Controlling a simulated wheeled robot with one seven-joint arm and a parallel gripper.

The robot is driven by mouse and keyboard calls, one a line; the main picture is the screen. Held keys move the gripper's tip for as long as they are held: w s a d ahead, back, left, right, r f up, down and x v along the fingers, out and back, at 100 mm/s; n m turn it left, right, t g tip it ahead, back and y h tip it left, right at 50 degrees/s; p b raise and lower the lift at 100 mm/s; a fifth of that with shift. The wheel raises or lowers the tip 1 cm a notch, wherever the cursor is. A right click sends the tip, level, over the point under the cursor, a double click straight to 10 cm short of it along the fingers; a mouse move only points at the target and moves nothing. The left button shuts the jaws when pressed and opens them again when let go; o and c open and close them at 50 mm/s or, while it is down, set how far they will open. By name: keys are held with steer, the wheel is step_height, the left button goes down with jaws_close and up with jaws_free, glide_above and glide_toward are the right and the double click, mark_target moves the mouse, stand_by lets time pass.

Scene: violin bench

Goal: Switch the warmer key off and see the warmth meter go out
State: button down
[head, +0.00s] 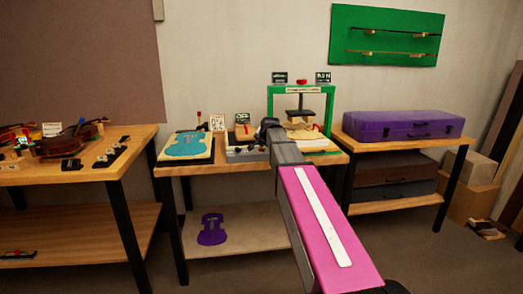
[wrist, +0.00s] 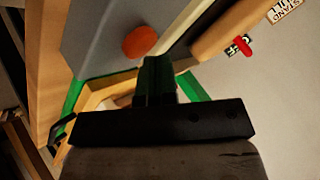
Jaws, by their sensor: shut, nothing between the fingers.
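A small red lever (wrist: 243,46), which looks like the warmer key, stands on a wooden block (wrist: 222,28) at the upper right of the wrist view. A small black-and-white label sits beside it. In the head view the block (head: 243,131) is on the middle bench, and its dark label seems to read OFF. My gripper (wrist: 158,68) is shut and empty. It is over the grey slab (wrist: 100,30), apart from the lever. My arm hides the gripper in the head view. I cannot tell which display is the warmth meter.
A green press (head: 331,108) with dark displays on top stands right of the block. A cyan violin plate (head: 189,143) lies to the left. An orange disc (wrist: 140,42) is on the slab near my fingers. A purple case (head: 403,125) is on the right bench.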

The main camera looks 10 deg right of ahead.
mark_target(263, 149)
steer(key=shift+r, duration=0.1)
steer(key=shift+r, duration=2.95)
